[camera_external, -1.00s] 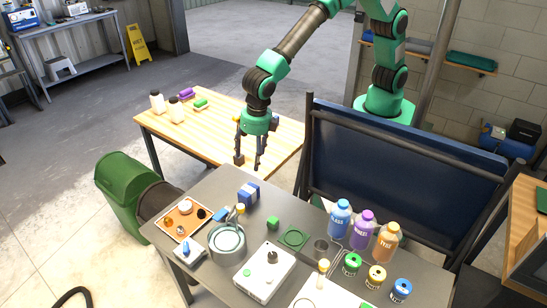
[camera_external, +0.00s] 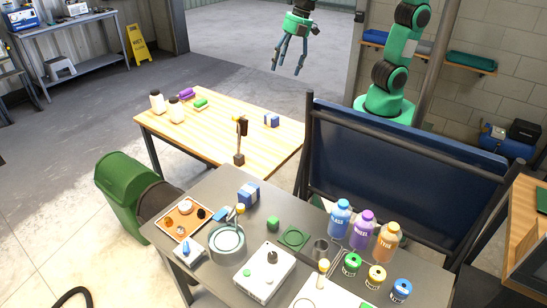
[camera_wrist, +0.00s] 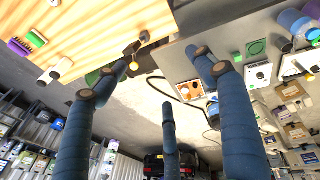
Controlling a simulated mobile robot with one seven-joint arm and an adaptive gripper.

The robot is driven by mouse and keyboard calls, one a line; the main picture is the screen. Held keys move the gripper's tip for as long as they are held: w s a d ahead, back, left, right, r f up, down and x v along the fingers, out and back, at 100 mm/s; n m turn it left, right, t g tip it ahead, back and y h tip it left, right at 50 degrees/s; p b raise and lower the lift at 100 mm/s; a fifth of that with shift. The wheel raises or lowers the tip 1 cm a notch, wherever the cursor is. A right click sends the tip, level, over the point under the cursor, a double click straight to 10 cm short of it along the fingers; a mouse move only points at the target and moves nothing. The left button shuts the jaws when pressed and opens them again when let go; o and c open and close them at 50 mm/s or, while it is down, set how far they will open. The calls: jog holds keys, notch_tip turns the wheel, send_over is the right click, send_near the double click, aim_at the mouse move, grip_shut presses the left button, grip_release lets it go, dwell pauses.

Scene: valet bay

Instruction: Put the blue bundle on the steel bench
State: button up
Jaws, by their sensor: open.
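A small blue bundle with a pale band (camera_external: 271,120) lies on the wooden table near its right edge. A similar blue and white block (camera_external: 249,194) rests on the grey steel-looking bench (camera_external: 207,200) in front. Another metal bench (camera_external: 75,24) stands at the back left, so I cannot tell which bench is meant. My gripper (camera_external: 286,71) is open and empty, high above and beyond the wooden table, fingers pointing down. In the wrist view its blue-grey fingers (camera_wrist: 165,75) are spread wide with nothing between them. I cannot make out a bundle there.
The wooden table (camera_external: 190,135) holds white bottles, a purple and a green brush, and an upright dark-headed stand (camera_external: 240,140). The front bench is crowded with a tray, a round pot (camera_external: 227,243), bottles and cans. A blue panel (camera_external: 400,160) stands upright on the right.

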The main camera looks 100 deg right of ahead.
jog(key=s+d+r+m+t, duration=0.1)
jog(key=s+d+m, duration=0.4)
jog(key=s, duration=0.6)
jog(key=s+d+r+m+t, duration=0.1)
jog(key=s+d+m, duration=0.5)
jog(key=s, duration=0.5)
jog(key=shift+s+d+m, duration=0.15)
jog(key=shift+m, duration=0.45)
jog(key=shift+r, duration=0.1)
